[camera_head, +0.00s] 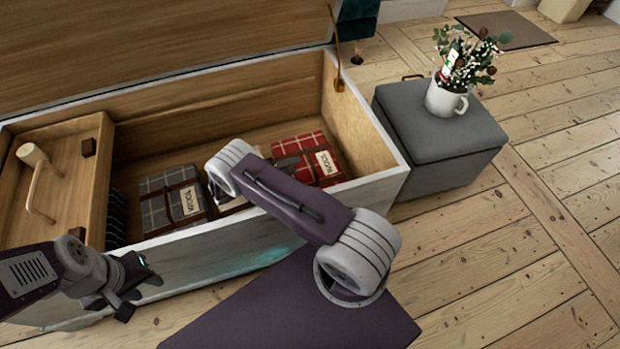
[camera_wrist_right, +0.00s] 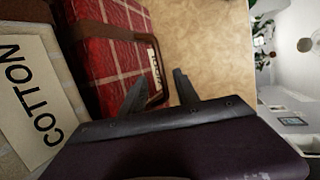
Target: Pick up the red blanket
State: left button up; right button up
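The red plaid blanket (camera_head: 313,144) lies inside the wooden chest at its right end, with a brown strap and handle and a pale label. It also fills the upper left of the right wrist view (camera_wrist_right: 104,48). My right gripper (camera_wrist_right: 158,82) is open there, its two fingertips spread near the blanket's handle and label; contact cannot be told. In the head view my right arm partly covers the blanket, and the gripper is mostly hidden behind it. My left gripper (camera_head: 138,294) is open and empty in front of the chest's left side.
The chest (camera_head: 205,258) has its lid raised. A grey plaid blanket (camera_head: 160,203) and a pale blanket labelled COTTON (camera_wrist_right: 35,95) lie left of the red one. A grey ottoman (camera_head: 430,120) with a potted plant (camera_head: 447,97) stands at the right.

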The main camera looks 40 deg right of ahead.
aim_at(310, 159)
jog(key=x, duration=0.1)
jog(key=b+x, duration=0.1)
jog(key=x, duration=0.1)
jog(key=shift+a+f, duration=0.1)
jog(key=shift+f, duration=0.1)
jog(key=b+x, duration=0.4)
jog(key=x, duration=0.1)
jog(key=shift+s, duration=0.2)
jog(key=shift+d+r, duration=0.15)
jog(key=shift+d, duration=0.1)
grip_shut()
dwell(0.6)
